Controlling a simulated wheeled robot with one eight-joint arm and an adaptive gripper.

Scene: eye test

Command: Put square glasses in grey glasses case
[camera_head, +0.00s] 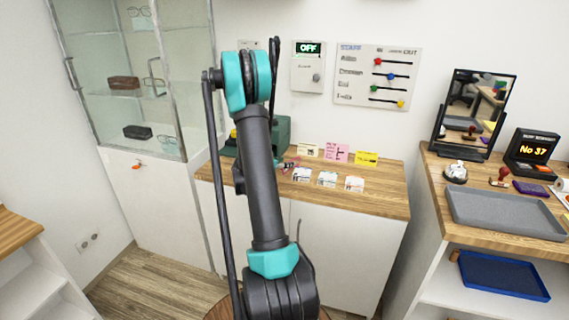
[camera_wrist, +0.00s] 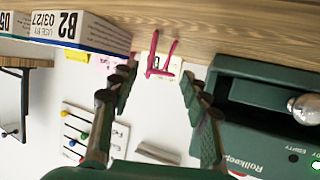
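The glass cabinet in the head view holds glasses on its upper shelf (camera_head: 140,12), middle shelf (camera_head: 153,86) and lower shelf (camera_head: 167,140). They are too small for me to tell which are square. A dark case (camera_head: 137,132), perhaps the grey one, lies beside the lower glasses, and a brown case (camera_head: 123,83) lies on the middle shelf. My gripper (camera_wrist: 158,78) is open in the wrist view, its fingers apart with nothing held. A thin pink object (camera_wrist: 160,58) shows beyond the fingertips; I cannot tell what it is. My arm hides part of the counter.
A green machine (camera_wrist: 262,120) stands close beside my gripper, and a box marked B2 (camera_wrist: 80,30) is on the other side. Several cards stand on the wooden counter (camera_head: 385,197). A grey tray (camera_head: 505,212) and a mirror (camera_head: 475,110) are at the right.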

